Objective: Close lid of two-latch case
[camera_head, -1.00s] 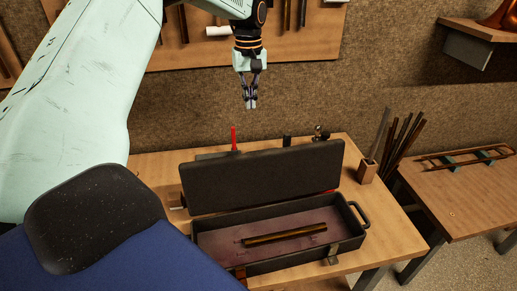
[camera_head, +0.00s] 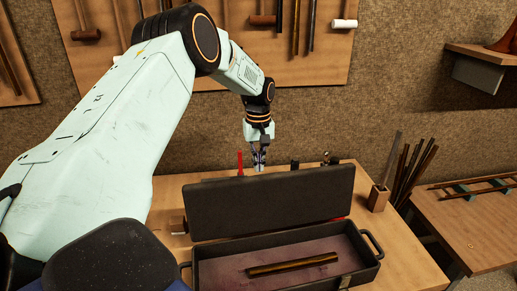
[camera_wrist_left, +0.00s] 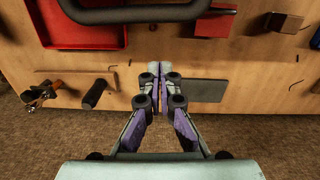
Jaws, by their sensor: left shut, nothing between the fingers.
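The dark two-latch case (camera_head: 372,270) stands on the table with its lid (camera_head: 270,203) raised, standing up at the back. A long brown rod-like piece (camera_head: 292,264) lies inside the case. My left gripper (camera_head: 259,168) is shut and empty, just above the lid's top edge in the head view and seemingly behind it. In the left wrist view its fingertips (camera_wrist_left: 160,70) touch each other over the table, with a dark rounded bar, probably the lid's edge (camera_wrist_left: 140,14), apart from them at the top. The latches are not clear. My right gripper is not in view.
Behind the lid are a red upright tool (camera_head: 239,162), a black handle (camera_wrist_left: 95,93), a red tray (camera_wrist_left: 80,38) and a flat grey plate (camera_wrist_left: 200,90). A wooden holder (camera_head: 379,199) stands right of the case. The back wall is close behind my gripper.

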